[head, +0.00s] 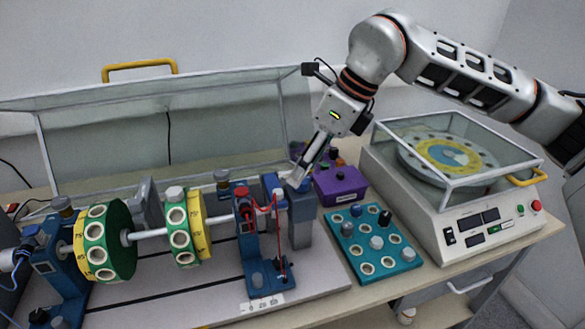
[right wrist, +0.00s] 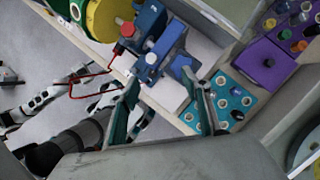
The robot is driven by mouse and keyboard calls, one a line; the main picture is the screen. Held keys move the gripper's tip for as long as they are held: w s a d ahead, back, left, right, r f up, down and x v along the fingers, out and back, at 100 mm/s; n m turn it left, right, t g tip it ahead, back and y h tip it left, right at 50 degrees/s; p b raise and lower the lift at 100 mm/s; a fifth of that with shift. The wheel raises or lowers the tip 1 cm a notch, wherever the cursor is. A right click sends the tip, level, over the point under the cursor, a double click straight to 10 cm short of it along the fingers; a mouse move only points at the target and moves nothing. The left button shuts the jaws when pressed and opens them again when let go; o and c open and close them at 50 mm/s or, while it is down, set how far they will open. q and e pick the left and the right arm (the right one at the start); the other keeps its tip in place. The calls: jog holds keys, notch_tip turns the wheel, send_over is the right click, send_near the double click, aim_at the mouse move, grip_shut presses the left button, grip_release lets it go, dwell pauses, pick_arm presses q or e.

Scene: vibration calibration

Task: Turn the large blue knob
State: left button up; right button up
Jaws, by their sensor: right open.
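A blue knob-like part (head: 271,184) sits at the top of the blue bearing stand, at the right end of the shaft. In the right wrist view a blue part (right wrist: 180,66) lies just ahead of the fingers; I cannot tell for sure whether it is the large blue knob. My right gripper (head: 297,179) points down from above, over the grey post beside the stand. In the right wrist view its two fingers (right wrist: 161,82) are apart with nothing held between them. Contact with the blue part cannot be made out. My left gripper does not show.
Green-yellow discs (head: 107,240) sit on the shaft at left. A red wire (head: 277,235) hangs beside the stand. A raised clear cover (head: 90,135) stands behind. A purple box (head: 341,186), a teal tray (head: 345,254) of weights and a covered balancing machine (head: 455,205) are at right.

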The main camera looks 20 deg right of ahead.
jog(key=shift+t+h, duration=0.4)
jog(key=shift+h, duration=0.2)
jog(key=w+f, duration=0.2)
jog(key=f, duration=0.1)
jog(key=w+f, duration=0.2)
jog(key=shift+d+f, duration=0.25)
jog(key=shift+d, duration=0.05)
jog(key=c, duration=1.1)
